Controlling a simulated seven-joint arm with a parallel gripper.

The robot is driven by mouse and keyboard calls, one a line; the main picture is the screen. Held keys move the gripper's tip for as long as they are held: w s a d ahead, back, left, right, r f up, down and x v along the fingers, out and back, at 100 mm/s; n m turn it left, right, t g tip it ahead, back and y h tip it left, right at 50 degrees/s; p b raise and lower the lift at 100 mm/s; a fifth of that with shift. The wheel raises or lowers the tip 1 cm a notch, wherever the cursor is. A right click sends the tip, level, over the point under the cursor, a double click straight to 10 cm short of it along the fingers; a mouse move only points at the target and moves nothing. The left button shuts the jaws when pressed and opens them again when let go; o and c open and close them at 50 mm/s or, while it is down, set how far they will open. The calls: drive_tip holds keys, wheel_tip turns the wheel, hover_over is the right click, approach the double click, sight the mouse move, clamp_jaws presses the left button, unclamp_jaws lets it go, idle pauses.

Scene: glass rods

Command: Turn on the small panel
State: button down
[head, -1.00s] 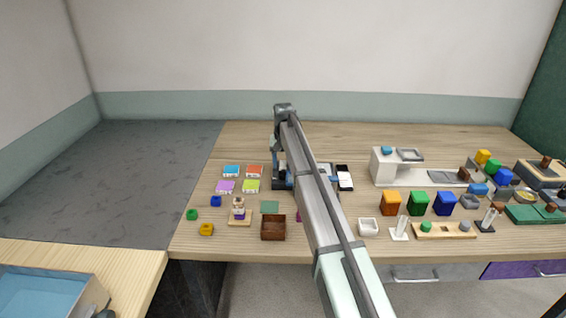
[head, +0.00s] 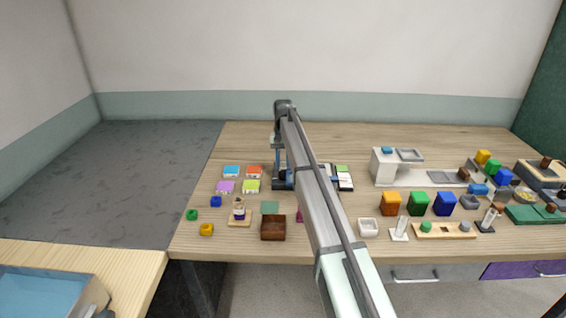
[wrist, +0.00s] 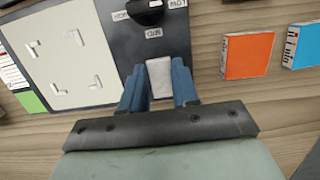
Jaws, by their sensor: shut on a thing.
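A small dark panel (wrist: 112,30) with a black knob (wrist: 145,10) and white labels lies on the table in the wrist view. In the head view a dark part of it (head: 281,186) shows beside the arm. My gripper (wrist: 160,76) is over the panel with its blue fingers shut on a whitish block-like piece (wrist: 160,80). Whether that piece is fixed to the panel I cannot tell. In the head view my gripper (head: 283,178) is partly hidden by the arm.
A pale plate with corner marks (wrist: 60,55) adjoins the panel. A green patch (wrist: 31,103) is beyond it, also in the head view (head: 341,168). Orange (wrist: 248,55) and blue (wrist: 304,45) boxes lie right of the gripper. Coloured bins (head: 418,203) stand at right; the back table is clear.

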sight(283, 163)
drive_tip(key=shift+g, duration=0.3)
drive_tip(key=c, duration=0.8)
unclamp_jaws()
drive_tip(key=shift+c, duration=0.2)
drive_tip(key=shift+r, duration=0.1)
drive_tip(key=v, duration=0.7)
drive_tip(key=shift+r, duration=0.2)
drive_tip(key=shift+w, duration=0.1)
